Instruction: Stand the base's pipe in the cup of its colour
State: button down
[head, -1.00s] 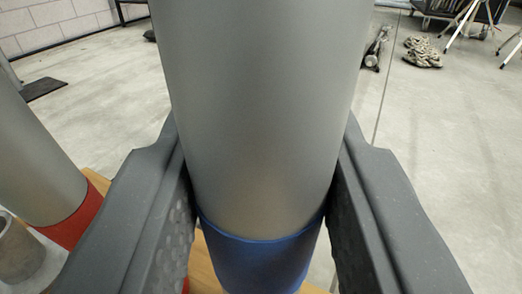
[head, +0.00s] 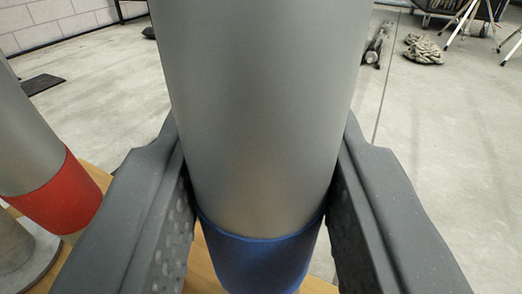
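A large grey pipe (head: 262,110) with a blue band (head: 262,262) at its lower end fills the middle of the head view. My gripper (head: 260,190) has one finger against each side of this pipe, just above and beside the blue band. The pipe's bottom end is out of view. A second grey pipe (head: 22,135) with a red band (head: 62,198) stands at the left. I see no cup clearly.
A grey round piece on a flat disc (head: 38,262) sits at the lower left. A wooden surface (head: 205,270) shows below. Beyond lies open concrete floor (head: 440,140), with a rope pile (head: 422,48) and stands far back.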

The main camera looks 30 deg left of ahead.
jog(key=shift+f, duration=1.2)
jog(key=c, duration=1)
grip_release()
jog(key=shift+o, duration=0.2)
jog(key=p+v, duration=0.3)
jog(key=v, duration=1)
jog(key=shift+s+d, duration=0.2)
jog(key=shift+s, duration=0.15)
